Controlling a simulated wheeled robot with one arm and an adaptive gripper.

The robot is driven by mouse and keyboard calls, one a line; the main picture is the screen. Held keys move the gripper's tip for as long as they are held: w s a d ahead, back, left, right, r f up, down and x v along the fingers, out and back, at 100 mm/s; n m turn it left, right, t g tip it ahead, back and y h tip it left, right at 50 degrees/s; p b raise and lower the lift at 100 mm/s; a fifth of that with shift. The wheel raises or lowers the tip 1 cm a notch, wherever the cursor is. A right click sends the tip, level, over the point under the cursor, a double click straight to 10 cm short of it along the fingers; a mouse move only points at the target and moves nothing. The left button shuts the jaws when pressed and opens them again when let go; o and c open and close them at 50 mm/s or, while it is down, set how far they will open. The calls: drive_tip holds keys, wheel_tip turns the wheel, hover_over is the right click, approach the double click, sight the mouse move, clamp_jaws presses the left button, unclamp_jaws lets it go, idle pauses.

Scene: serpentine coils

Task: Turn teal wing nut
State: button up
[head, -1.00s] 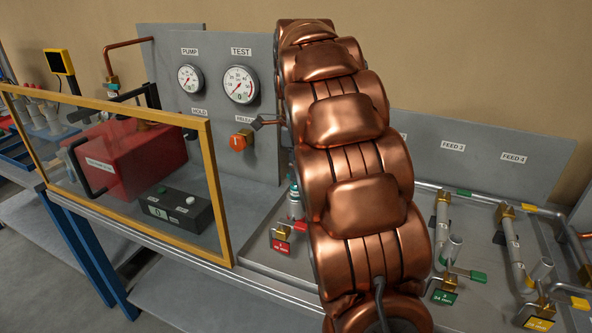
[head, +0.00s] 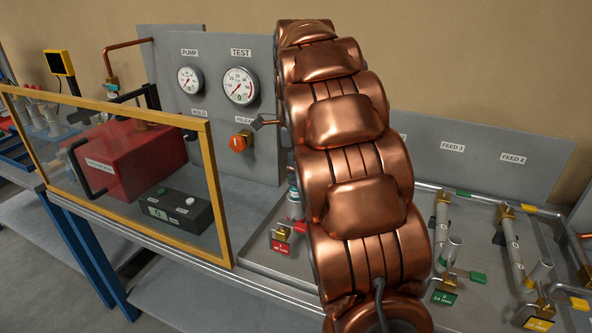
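My copper-coloured arm (head: 350,180) fills the middle of the head view and hides part of the bench behind it. No teal wing nut can be clearly identified. A small upright fitting (head: 293,200) with a teal-looking band shows just left of my arm, partly hidden by it. It is too small to tell whether this band is a wing nut. A red handle (head: 300,226) is beside its lower end.
A grey panel carries the PUMP gauge (head: 190,80), TEST gauge (head: 240,86) and an orange knob (head: 238,143). A yellow-framed clear guard (head: 215,190) stands before a red tank (head: 125,160). Pipes with a green tag (head: 443,297) and a yellow tag (head: 537,323) lie at right.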

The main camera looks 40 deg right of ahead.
drive_tip(key=shift+r, duration=3.75)
